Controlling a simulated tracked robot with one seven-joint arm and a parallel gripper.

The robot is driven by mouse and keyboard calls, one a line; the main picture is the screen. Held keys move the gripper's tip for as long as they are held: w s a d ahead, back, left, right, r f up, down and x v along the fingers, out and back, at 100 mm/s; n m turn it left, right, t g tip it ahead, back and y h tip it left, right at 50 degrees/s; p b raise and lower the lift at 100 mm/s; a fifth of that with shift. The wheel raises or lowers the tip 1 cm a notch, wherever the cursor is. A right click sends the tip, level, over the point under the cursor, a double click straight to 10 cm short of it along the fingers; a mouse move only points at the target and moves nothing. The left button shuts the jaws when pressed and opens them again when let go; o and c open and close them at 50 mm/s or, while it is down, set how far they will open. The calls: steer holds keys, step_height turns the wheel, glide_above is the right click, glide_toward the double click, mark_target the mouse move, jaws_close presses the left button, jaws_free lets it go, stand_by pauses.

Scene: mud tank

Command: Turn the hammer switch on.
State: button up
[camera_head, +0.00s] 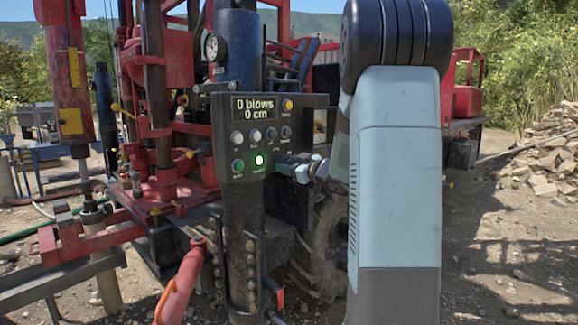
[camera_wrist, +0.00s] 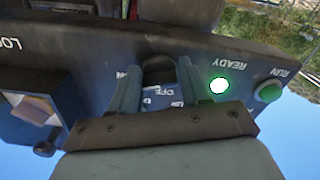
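The control panel (camera_head: 310,115) has a lit display reading "0 blows 0 cm". My gripper (camera_head: 284,161) is at its lower right and covers the switch in the head view. In the wrist view, which is upside down, a black switch knob (camera_wrist: 158,70) sits between the two fingers of my gripper (camera_wrist: 159,68). An "OFF" label shows beside it; the word hammer is not readable. The fingers are apart, one on each side of the knob, with slight gaps; contact cannot be made out. The knob's setting is not clear.
A lit green READY lamp (camera_wrist: 219,86) and a green RUN button (camera_wrist: 268,92) lie close beside the fingers. Several knobs (camera_head: 254,135) sit above on the panel. A red lever (camera_head: 180,283) and red rig (camera_head: 160,130) stand to the left. Rubble (camera_head: 545,165) lies right.

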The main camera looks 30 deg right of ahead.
steer(key=o, duration=0.3)
steer(key=v, duration=1.3)
steer(key=shift+s+d, duration=0.15)
steer(key=shift+s, duration=0.2)
steer(key=s+a+r+m+g+h, duration=0.35)
steer(key=a+m+h, duration=0.2)
steer(key=h, duration=0.45)
steer(key=s+a+f+g+y, duration=0.1)
steer(key=s+a+f+g, duration=0.1)
steer(key=s+a, duration=0.3)
steer(key=s+a+f+m+g+y, duration=0.1)
steer(key=s+a+f+g, duration=0.2)
steer(key=s, duration=0.6)
steer(key=s+a+f+m+g+y, duration=0.1)
steer(key=s+a+f+g, duration=0.1)
steer(key=s+a, duration=0.5)
steer(key=shift+s+a+f+g+y, duration=0.15)
steer(key=shift+a+f+g+y, duration=0.15)
steer(key=shift+a+g+y, duration=0.15)
